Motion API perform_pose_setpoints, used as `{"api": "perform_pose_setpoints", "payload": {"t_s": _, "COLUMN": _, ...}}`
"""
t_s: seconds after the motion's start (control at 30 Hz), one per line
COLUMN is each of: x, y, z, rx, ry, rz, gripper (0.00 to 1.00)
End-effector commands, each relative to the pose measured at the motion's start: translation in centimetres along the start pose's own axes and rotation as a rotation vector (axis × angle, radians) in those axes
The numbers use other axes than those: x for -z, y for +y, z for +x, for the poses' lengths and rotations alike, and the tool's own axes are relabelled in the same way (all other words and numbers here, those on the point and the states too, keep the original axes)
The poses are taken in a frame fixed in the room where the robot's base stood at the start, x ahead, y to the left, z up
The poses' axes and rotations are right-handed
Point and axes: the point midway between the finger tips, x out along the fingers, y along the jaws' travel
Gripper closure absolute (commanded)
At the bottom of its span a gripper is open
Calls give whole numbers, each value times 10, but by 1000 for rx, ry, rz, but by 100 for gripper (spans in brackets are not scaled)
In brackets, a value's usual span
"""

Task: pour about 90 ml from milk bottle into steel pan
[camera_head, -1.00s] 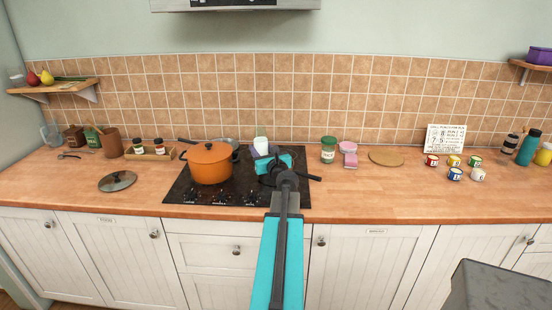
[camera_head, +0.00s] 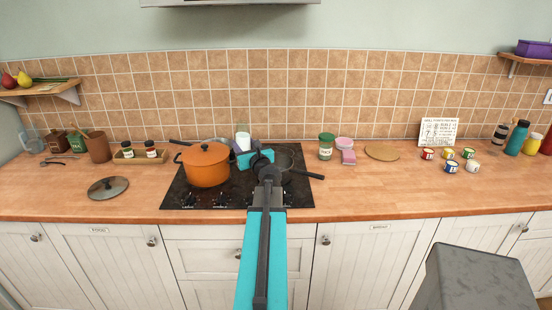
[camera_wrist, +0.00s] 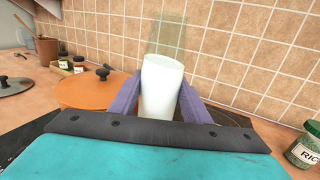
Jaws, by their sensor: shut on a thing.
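My gripper (camera_head: 247,150) is shut on the milk bottle (camera_head: 243,138), above the hob and just right of the orange pot. In the wrist view, the purple fingers of my gripper (camera_wrist: 163,108) stand on either side of the bottle (camera_wrist: 162,88). It shows an opaque white lower part and a clear, faintly green upper part. The bottle looks roughly upright; its lower end is hidden.
The orange pot (camera_head: 205,165) with a dark handle stands on the left of the black hob (camera_head: 176,197). A lid (camera_head: 108,187) lies further left. A green-lidded jar (camera_head: 326,147) and pink items (camera_head: 348,155) stand right of the hob. The front right counter is clear.

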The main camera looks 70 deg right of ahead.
Motion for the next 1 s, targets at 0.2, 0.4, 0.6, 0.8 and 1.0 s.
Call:
{"api": "perform_pose_setpoints", "payload": {"t_s": 0.2, "x": -1, "y": -13, "z": -3, "rx": 17, "ry": -1, "rz": 1, "gripper": 94}}
{"api": "perform_pose_setpoints", "payload": {"t_s": 0.4, "x": -2, "y": -20, "z": -4, "rx": 25, "ry": -6, "rz": 32, "gripper": 94}}
{"api": "perform_pose_setpoints", "payload": {"t_s": 0.6, "x": -4, "y": -22, "z": -4, "rx": 26, "ry": -17, "rz": 111, "gripper": 94}}
{"api": "perform_pose_setpoints", "payload": {"t_s": 0.8, "x": -6, "y": -23, "z": -5, "rx": 26, "ry": -35, "rz": 234, "gripper": 94}}
{"api": "perform_pose_setpoints", "payload": {"t_s": 1.0, "x": -6, "y": -26, "z": -5, "rx": 26, "ry": -53, "rz": 363, "gripper": 94}}
